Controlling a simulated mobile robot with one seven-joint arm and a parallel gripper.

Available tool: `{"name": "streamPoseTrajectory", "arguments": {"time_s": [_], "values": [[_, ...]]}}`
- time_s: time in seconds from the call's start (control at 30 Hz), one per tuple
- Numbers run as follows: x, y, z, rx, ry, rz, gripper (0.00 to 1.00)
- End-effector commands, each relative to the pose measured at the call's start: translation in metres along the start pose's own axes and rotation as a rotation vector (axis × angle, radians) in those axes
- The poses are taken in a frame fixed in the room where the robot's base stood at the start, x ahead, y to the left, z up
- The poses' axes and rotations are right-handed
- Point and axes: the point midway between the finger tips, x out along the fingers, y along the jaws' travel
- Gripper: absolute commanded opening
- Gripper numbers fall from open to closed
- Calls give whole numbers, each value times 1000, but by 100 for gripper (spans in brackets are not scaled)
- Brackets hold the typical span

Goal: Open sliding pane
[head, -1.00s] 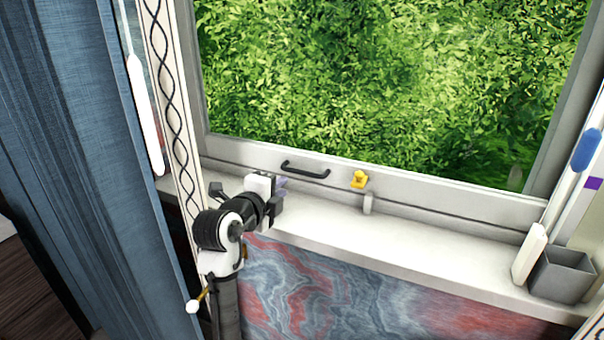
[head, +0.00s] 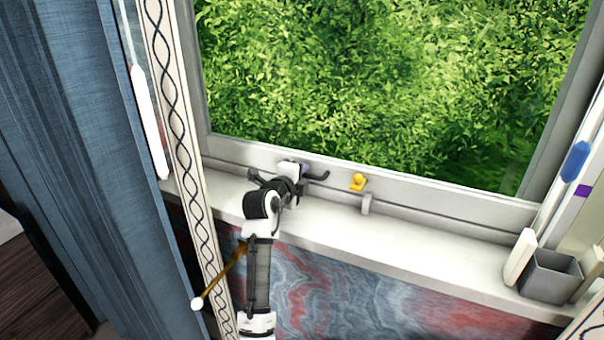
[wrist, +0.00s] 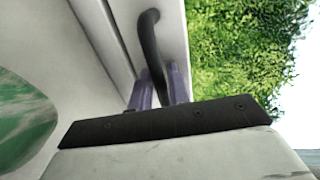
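The sliding pane is a large window in a pale grey frame (head: 430,196), with green foliage behind the glass. Its dark curved handle (head: 318,177) is on the lower frame rail, left of centre. My gripper (head: 303,170) is at this handle and covers its left part in the head view. In the wrist view, the handle (wrist: 149,35) runs down between my two purple fingers (wrist: 160,92). The fingers are close together, one on each side of the bar, and look shut on it.
A yellow latch (head: 357,182) is on the rail right of the handle, with a small grey peg (head: 367,204) below it. A grey box (head: 551,275) stands at the sill's right end. A blue curtain (head: 75,150) hangs at left. The sill (head: 430,255) between is clear.

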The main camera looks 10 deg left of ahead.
Motion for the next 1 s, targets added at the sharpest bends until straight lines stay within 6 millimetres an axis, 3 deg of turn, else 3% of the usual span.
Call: {"name": "streamPoseTrajectory", "arguments": {"time_s": [0.1,0.23,0.63,0.77,1.0], "values": [[0,0,0,0,0,0,17],[0,0,0,0,0,0,0],[0,1,-7,1,1,-1,0],[0,2,-27,3,6,-1,0],[1,4,-91,4,18,3,0]]}}
